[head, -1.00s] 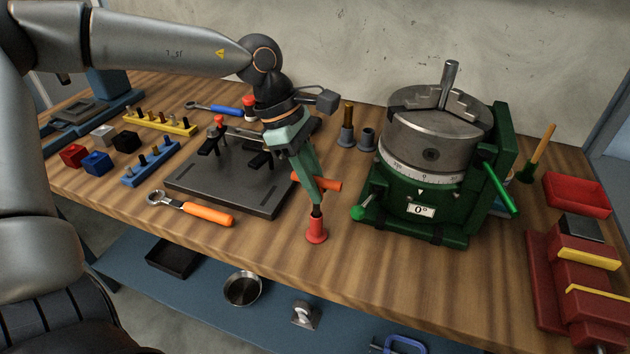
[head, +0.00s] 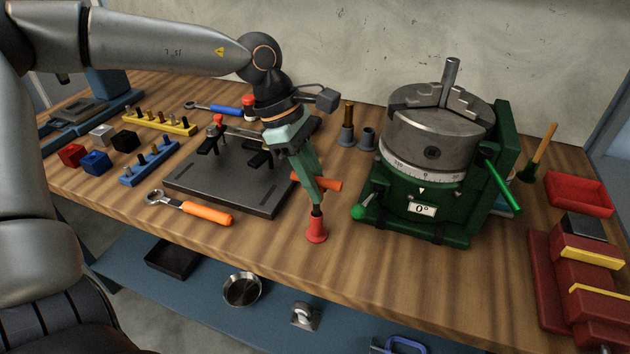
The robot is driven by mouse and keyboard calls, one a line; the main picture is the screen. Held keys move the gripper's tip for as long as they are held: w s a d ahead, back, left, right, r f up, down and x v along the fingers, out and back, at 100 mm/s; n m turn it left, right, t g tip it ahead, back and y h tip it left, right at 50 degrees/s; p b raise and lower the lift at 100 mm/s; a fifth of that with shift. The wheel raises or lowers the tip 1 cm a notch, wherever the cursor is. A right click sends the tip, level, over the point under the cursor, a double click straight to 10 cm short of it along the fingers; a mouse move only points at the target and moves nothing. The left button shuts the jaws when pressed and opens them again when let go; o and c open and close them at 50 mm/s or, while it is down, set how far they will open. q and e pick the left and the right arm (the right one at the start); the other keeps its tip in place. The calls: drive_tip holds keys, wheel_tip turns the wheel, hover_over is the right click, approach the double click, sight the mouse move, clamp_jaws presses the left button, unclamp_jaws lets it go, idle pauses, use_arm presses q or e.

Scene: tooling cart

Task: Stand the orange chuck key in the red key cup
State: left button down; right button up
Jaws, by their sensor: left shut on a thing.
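The orange chuck key (head: 328,185) shows as an orange crossbar at my left gripper's fingers, with a dark shank below. My left gripper (head: 312,186) is shut on it and points down. The red key cup (head: 316,229) stands upright on the wooden bench near its front edge. The key's dark lower end is at the cup's mouth and appears to be in it; how deep is hidden. The fingers cover part of the key. My right gripper is not in view.
A green rotary table with a grey chuck (head: 433,140) stands close on the right. A dark fixture plate (head: 235,185) and an orange-handled wrench (head: 207,214) lie to the left. Two grey holders (head: 367,138) stand behind. The bench (head: 370,270) is clear in front of the chuck.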

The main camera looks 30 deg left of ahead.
use_arm(q)
drive_tip(key=shift+c, duration=1.5)
unclamp_jaws()
drive_tip(key=shift+r, duration=0.15)
drive_tip(key=shift+r+p, duration=1.05)
drive_tip(key=shift+r, duration=0.9)
drive_tip(key=shift+r+p, duration=0.45)
drive_tip(key=shift+r, duration=0.5)
